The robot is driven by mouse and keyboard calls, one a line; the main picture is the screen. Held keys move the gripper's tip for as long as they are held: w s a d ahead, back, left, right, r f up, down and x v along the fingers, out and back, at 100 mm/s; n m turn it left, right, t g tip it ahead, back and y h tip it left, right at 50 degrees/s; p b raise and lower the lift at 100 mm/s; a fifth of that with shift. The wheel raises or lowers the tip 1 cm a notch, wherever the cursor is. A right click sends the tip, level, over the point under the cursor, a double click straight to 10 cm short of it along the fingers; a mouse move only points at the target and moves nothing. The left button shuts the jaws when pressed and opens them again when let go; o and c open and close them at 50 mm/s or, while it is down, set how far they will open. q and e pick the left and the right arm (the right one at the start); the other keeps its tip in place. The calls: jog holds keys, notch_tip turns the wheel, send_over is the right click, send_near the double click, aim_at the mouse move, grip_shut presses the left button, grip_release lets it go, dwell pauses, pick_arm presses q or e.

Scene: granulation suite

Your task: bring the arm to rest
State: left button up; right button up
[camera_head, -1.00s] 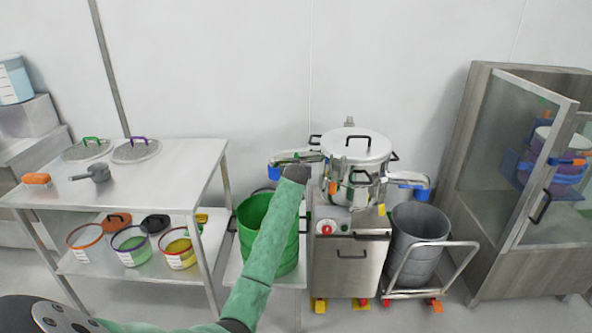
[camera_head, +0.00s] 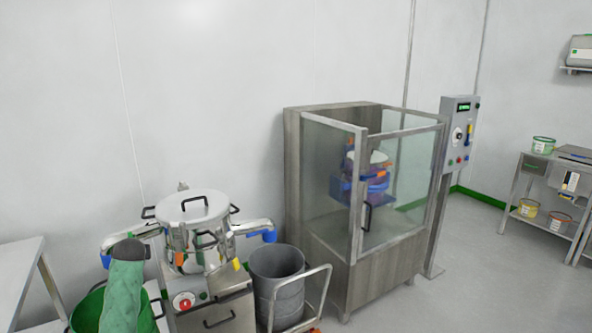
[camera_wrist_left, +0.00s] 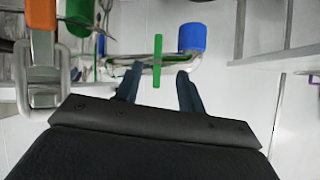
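My left arm (camera_head: 122,295) in its green sleeve reaches up at the lower left of the head view. Its end is in front of the left outlet of the steel lidded machine (camera_head: 195,212); the gripper itself is hidden there. In the left wrist view my left gripper (camera_wrist_left: 159,71) has its two dark fingers apart, with nothing visibly held. A thin green bar (camera_wrist_left: 157,50) shows between the fingertips; I cannot tell its distance. A steel pipe with a blue end (camera_wrist_left: 195,37) lies beyond them. My right gripper is not in view.
A green bucket (camera_head: 88,312) stands below my arm. A grey bin (camera_head: 277,272) on a trolley stands right of the machine. A glazed cabinet (camera_head: 325,270) and control post (camera_head: 457,140) stand farther right. A steel table (camera_head: 18,262) edges in at left. Open floor lies at right.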

pick_arm(q)
jog(key=s+d+r+m, duration=0.1)
jog(key=s+d+r, duration=0.2)
jog(key=d+r, duration=0.25)
jog(key=s+d+f+m+g+h, duration=0.1)
jog(key=s+d+f+m+h, duration=0.15)
jog(key=s+d, duration=0.5)
jog(key=s+d+f+m+h, duration=0.1)
jog(key=s+d+f+h, duration=0.1)
jog(key=s+d+f, duration=0.5)
jog(key=s+d+f+m+g+h, duration=0.1)
jog(key=s+d+f+g, duration=0.1)
jog(key=s+d+f, duration=0.55)
jog(key=s+d+f+m+g+h, duration=0.1)
jog(key=s+d+f, duration=0.1)
jog(key=s+d, duration=0.95)
jog(key=s+f+g, duration=0.2)
jog(key=s+f, duration=0.3)
jog(key=s, duration=0.6)
jog(key=s+f+g, duration=0.2)
jog(key=s+f, duration=0.3)
jog(key=s, duration=0.7)
jog(key=shift+f+h, duration=0.25)
jog(key=shift+h, duration=0.2)
